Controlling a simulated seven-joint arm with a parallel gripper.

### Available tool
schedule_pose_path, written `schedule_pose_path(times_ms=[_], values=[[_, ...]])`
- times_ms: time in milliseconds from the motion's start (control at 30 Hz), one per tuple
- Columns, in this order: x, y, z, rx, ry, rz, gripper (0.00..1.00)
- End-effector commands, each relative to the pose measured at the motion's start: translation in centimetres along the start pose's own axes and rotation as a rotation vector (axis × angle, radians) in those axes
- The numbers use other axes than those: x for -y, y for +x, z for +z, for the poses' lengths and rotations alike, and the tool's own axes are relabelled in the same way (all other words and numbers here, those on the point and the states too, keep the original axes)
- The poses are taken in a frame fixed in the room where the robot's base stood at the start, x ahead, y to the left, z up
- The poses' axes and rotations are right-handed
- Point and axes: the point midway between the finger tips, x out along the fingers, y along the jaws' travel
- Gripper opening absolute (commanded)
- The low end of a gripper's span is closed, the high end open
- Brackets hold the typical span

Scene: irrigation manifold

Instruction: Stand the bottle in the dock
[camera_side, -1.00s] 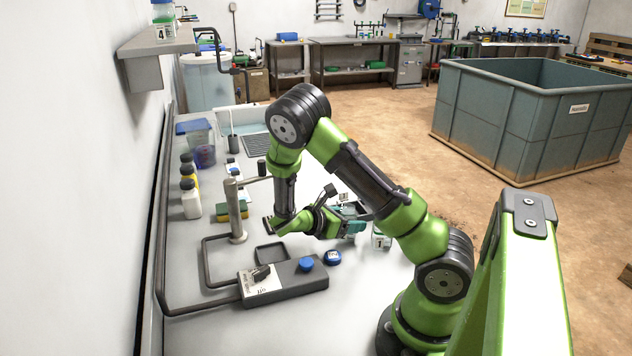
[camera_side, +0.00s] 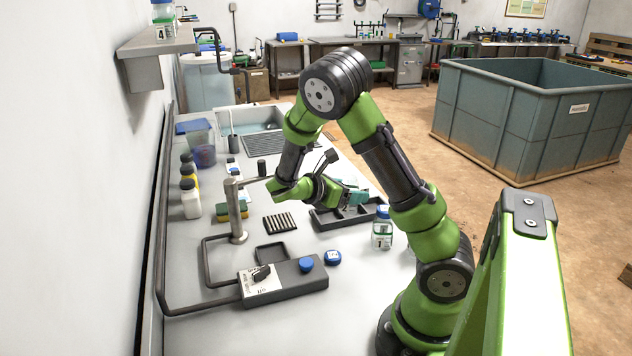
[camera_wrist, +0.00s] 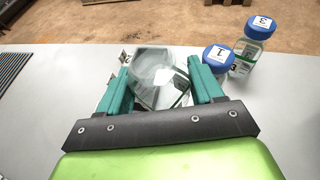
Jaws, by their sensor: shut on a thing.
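My gripper (camera_wrist: 162,70) has its teal fingers on both sides of a clear glass bottle (camera_wrist: 158,80), which looks tilted and without a cap. A label with a 2 shows at its left. In the side view my gripper (camera_side: 357,197) is above the table, near a dark compartment tray (camera_side: 322,222); the held bottle is mostly hidden there. A low square dark frame (camera_side: 272,254) adjoins a grey box with a blue knob and a switch plate (camera_side: 283,282). This frame may be the dock; I cannot tell for sure.
Bottle 1 (camera_side: 382,236) stands right of the tray; bottle 3 (camera_wrist: 255,45) stands behind it in the wrist view. A loose blue cap (camera_side: 332,257) lies by the box. A metal post with a side arm (camera_side: 237,210) stands left of my gripper. A ribbed black mat (camera_side: 280,222) lies between.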

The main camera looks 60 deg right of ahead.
Motion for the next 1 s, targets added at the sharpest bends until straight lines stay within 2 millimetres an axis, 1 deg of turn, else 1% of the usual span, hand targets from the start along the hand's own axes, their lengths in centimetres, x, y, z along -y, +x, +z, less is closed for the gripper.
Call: schedule_pose_path(times_ms=[167, 400, 700, 800, 1000], values=[[-0.1, -1.2, 2.7, -0.002, 0.006, 0.004, 0.36], [-0.1, -3.1, 7.3, -0.004, 0.006, 0.004, 0.36], [0.0, -5.2, 12.5, -0.004, 0.005, 0.001, 0.36], [1.2, -4.5, 10.9, 0.004, 0.034, -0.095, 0.36], [3.2, -4.1, 8.6, 0.005, 0.11, -0.275, 0.36]])
